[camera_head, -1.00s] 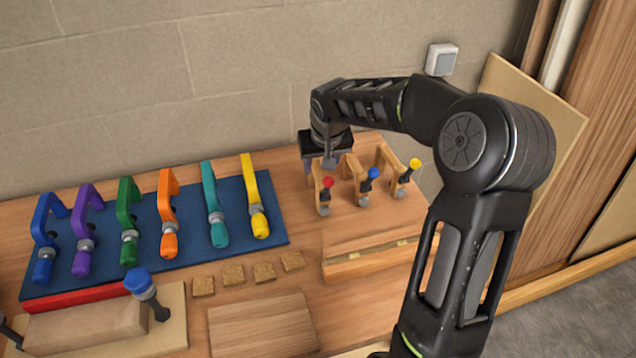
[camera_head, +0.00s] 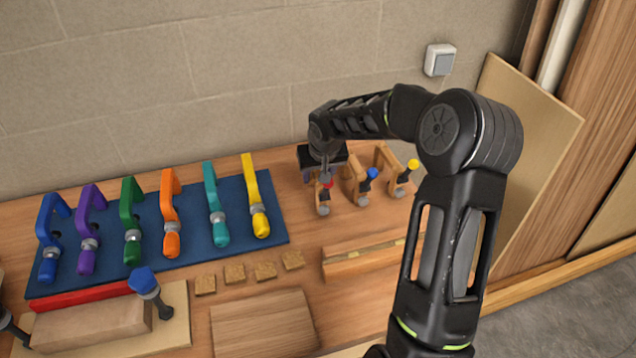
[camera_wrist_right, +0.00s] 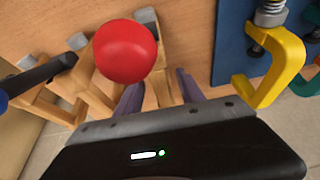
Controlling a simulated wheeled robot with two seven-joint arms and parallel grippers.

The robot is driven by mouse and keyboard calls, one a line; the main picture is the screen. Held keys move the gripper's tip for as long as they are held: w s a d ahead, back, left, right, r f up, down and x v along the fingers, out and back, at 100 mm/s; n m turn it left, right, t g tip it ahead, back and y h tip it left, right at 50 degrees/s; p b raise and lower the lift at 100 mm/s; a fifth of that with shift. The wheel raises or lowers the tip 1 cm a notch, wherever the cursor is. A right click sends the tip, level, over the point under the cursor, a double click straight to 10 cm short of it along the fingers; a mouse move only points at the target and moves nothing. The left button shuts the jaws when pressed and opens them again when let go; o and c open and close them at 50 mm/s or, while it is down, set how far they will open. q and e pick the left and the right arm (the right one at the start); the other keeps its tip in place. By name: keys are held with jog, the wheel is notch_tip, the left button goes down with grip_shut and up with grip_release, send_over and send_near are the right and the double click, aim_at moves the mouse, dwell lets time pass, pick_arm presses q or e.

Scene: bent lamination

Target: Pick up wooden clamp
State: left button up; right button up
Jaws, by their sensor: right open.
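Three wooden clamps stand in a row at the back right of the bench in the head view. The left one has a red knob (camera_head: 327,184), the middle wooden clamp (camera_head: 353,180) a blue knob and the right wooden clamp (camera_head: 387,160) a yellow knob. My right gripper (camera_head: 325,178) is open at the red-knobbed clamp and partly covers it. In the right wrist view, the red knob (camera_wrist_right: 125,51) is close to the camera, and the wooden clamp body (camera_wrist_right: 165,60) lies between the two purple-grey fingers (camera_wrist_right: 158,92). Contact cannot be told. My left gripper is not in view.
A blue mat (camera_head: 190,258) with several coloured clamps lies to the left; the yellow clamp (camera_head: 255,198) is nearest the wooden ones. Small cork squares (camera_head: 235,274), a wooden board (camera_head: 263,324) and a long hinged wooden piece (camera_head: 365,260) lie in front. The wall is behind.

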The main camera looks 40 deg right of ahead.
jog(key=shift+c, duration=0.5)
grip_shut()
